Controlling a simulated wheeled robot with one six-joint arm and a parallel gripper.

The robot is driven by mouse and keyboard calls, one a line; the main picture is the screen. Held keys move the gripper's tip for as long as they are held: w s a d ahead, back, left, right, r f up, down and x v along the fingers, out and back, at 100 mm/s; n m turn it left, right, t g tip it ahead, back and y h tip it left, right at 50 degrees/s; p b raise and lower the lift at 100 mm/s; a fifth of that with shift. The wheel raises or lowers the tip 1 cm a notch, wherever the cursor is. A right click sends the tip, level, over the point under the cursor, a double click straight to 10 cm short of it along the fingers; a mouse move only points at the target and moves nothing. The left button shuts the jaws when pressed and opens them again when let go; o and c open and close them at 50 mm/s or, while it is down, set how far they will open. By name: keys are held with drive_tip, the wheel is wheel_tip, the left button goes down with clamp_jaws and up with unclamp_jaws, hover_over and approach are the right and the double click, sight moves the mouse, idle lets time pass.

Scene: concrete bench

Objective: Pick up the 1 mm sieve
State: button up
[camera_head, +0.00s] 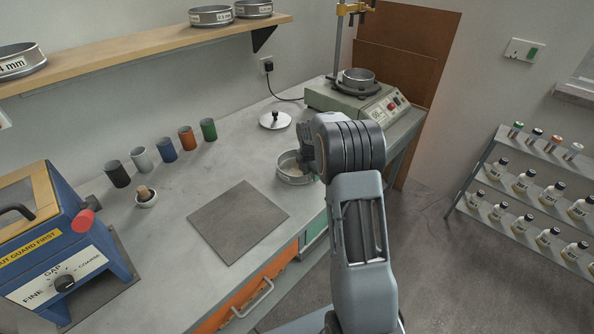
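Several round metal sieves are in view, and I cannot read a 1 mm label on any of them. A sieve (286,174) sits on the bench just left of and below my gripper (306,150), which partly covers its right side. Two sieves stand on the shelf, a wider one (211,17) and another (254,9); their labels are too small to read. A sieve marked "4 mm" (20,64) is cut by the left edge. My gripper's fingers are dark and mostly hidden by the wrist; I cannot tell whether they touch the sieve.
A shaker (350,103) with a metal pan (358,77) stands at the back. A grey mat (238,222) lies bare. A bottle rack (530,195) stands right.

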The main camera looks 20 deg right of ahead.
clamp_jaws()
drive_tip(key=shift+r, duration=0.15)
idle(0.5)
